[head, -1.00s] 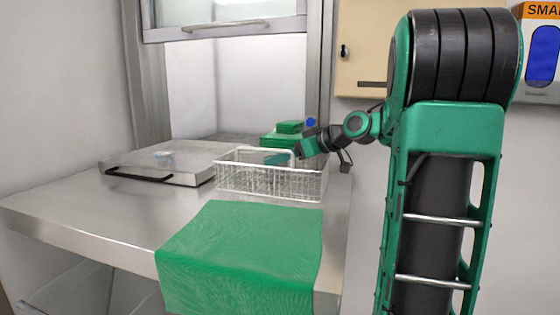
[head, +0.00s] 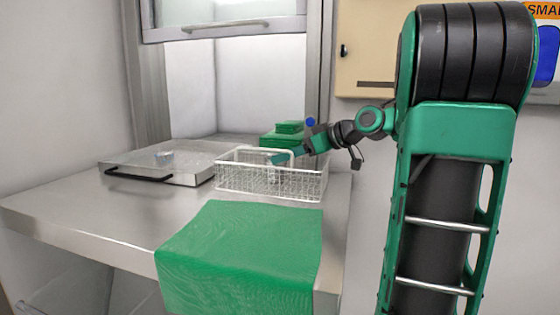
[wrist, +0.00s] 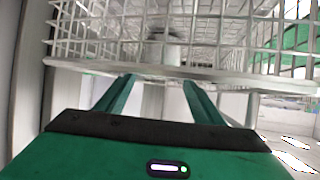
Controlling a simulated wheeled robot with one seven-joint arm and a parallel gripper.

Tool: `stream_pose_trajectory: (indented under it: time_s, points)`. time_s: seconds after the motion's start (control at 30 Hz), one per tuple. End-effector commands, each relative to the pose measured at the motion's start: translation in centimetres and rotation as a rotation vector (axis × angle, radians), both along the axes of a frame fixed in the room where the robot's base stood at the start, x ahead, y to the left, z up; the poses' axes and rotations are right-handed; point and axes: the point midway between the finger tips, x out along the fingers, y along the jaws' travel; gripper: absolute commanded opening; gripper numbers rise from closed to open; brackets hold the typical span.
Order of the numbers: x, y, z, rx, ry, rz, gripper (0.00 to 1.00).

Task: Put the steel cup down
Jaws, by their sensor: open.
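My gripper (head: 280,158) is at the white wire basket (head: 240,178), near its handle, seen small in the head view. In the wrist view, my gripper (wrist: 158,84) shows two green fingers spread apart with nothing between them. A grey metal cylinder, which looks like the steel cup (wrist: 162,48), is beyond the fingertips behind the basket wires. It appears to be inside the basket and apart from the fingers; its base is partly hidden by the rim. I cannot make the cup out clearly in the head view.
A green cloth (head: 240,255) hangs over the counter's front edge. A flat steel lid (head: 195,170) with a black handle carries a small clear or silvery item (head: 164,156). Green boxes (head: 285,135) stand behind the basket. The steel counter (head: 85,215) is bare at the front left.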

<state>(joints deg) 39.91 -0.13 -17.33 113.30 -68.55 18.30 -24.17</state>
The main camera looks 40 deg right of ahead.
Motion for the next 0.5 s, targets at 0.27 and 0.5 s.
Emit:
stream_pose_trajectory:
  time_s: [0.27, 0.5]
  points:
    - [-4.7, -1.9, 2.5, -0.002, -0.001, -0.002, 0.62]
    - [-7.0, -2.7, 3.6, 0.000, 0.001, -0.002, 0.62]
